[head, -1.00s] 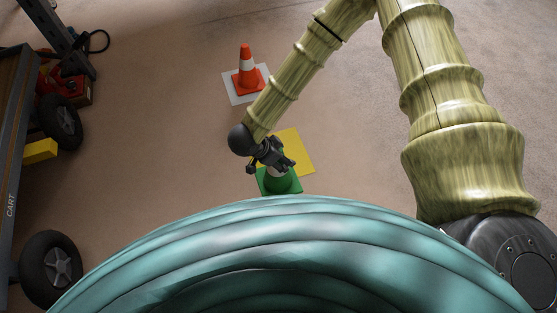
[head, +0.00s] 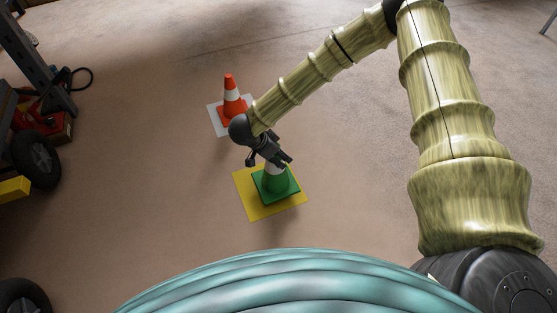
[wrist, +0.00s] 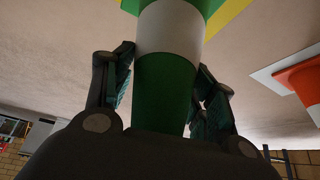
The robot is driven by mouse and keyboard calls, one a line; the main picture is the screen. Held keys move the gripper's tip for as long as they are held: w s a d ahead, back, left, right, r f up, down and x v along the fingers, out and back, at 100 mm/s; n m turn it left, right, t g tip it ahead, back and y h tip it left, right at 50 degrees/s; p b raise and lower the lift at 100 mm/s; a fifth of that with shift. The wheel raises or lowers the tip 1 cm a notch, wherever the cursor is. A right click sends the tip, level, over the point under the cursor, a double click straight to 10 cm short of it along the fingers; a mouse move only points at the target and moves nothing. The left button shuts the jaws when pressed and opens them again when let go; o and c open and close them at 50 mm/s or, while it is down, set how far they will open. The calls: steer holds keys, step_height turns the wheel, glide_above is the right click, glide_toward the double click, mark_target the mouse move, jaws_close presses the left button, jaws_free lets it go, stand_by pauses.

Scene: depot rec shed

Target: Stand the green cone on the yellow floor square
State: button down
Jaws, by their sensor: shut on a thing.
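The green cone (head: 275,185) has a white band and a square green base. In the head view it appears upright over the yellow floor square (head: 257,210), with yellow showing around its base. I cannot tell whether the base touches the square or hangs just above it. My gripper (head: 275,157) is shut on the cone's upper part. In the wrist view the cone (wrist: 167,75) sits between both fingers, its base toward the top of the picture beside a strip of yellow. The cone's tip is hidden by my gripper.
An orange cone (head: 229,88) with a white band stands on a white floor square (head: 217,121) behind my gripper. At the left are a cart wheel (head: 37,160), a yellow block (head: 14,189) and a red item (head: 52,124). The floor at the front and right of the yellow square is clear.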

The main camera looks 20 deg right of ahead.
steer(key=shift+w+d+f+b, duration=0.1)
steer(key=shift+w+d+b, duration=0.15)
steer(key=shift+w, duration=0.25)
steer(key=shift+w+d+b, duration=0.2)
steer(key=shift+w+d, duration=0.05)
steer(key=shift+w, duration=0.2)
step_height(320, 180, down, 4)
steer(key=b, duration=0.3)
steer(key=shift+r, duration=0.35)
steer(key=c, duration=0.5)
jaws_free()
steer(key=p+v, duration=0.5)
steer(key=v, duration=0.5)
steer(key=shift+a+r+p, duration=0.1)
steer(key=shift+r+p, duration=0.2)
steer(key=shift+p, duration=0.1)
steer(key=shift+s+a+r, duration=0.15)
steer(key=shift+a+r, duration=0.25)
steer(key=shift+r, duration=0.1)
